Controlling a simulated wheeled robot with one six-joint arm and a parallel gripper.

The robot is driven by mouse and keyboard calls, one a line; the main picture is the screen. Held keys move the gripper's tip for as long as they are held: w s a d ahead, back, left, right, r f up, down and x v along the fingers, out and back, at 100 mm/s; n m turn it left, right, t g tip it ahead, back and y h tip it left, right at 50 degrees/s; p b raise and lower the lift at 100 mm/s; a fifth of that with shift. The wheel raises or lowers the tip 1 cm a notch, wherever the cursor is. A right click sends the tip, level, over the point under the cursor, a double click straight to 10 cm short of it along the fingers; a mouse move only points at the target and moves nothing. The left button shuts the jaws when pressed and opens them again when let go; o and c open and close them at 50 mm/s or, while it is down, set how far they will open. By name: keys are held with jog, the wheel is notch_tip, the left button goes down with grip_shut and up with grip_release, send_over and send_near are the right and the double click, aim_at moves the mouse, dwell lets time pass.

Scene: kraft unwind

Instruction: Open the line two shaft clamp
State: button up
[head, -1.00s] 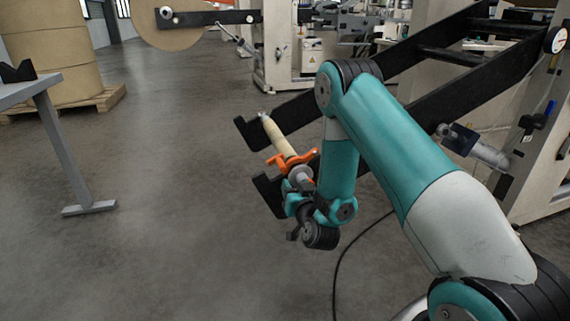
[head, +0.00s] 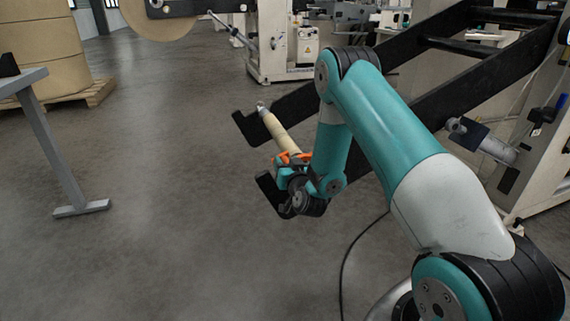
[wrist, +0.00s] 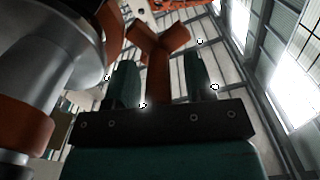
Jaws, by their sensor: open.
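The orange shaft clamp (head: 281,157) sits near the close end of a tan-sleeved shaft (head: 280,132) between two black unwind arms. My gripper (wrist: 160,78) is open. In the wrist view, an orange-brown forked clamp part (wrist: 157,62) shows between its two green fingers, with gaps on both sides; I cannot tell whether it touches either finger. A grey metal cylinder (wrist: 75,50), apparently the shaft end, fills the left of that view. In the head view my wrist hides much of the clamp and the fingertips.
The black unwind arms (head: 425,110) reach out from the cream machine frame (head: 550,180) on the right. A grey cylinder (head: 485,142) is mounted there. A black cable (head: 350,245) lies on the floor. A grey table (head: 45,130) and a brown roll on a pallet (head: 95,93) stand left. The middle floor is clear.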

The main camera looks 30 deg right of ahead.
jog(key=shift+d, duration=0.15)
grip_shut()
jog(key=shift+r, duration=0.1)
jog(key=shift+r+m+p, duration=0.5)
jog(key=shift+r+m, duration=0.4)
jog(key=shift+r, duration=0.2)
jog(key=s+d+r+m+b, duration=0.1)
jog(key=s+d+r+m, duration=0.1)
jog(key=d+r+m, duration=0.3)
jog(key=s+d+r+m+b, duration=0.1)
jog(key=s+d+r+m, duration=0.1)
jog(key=d+r+m, duration=0.3)
jog(key=shift+d+r+m, duration=0.2)
jog(key=shift+d+m, duration=1.75)
jog(key=shift+m, duration=2.15)
jog(key=shift+s, duration=0.1)
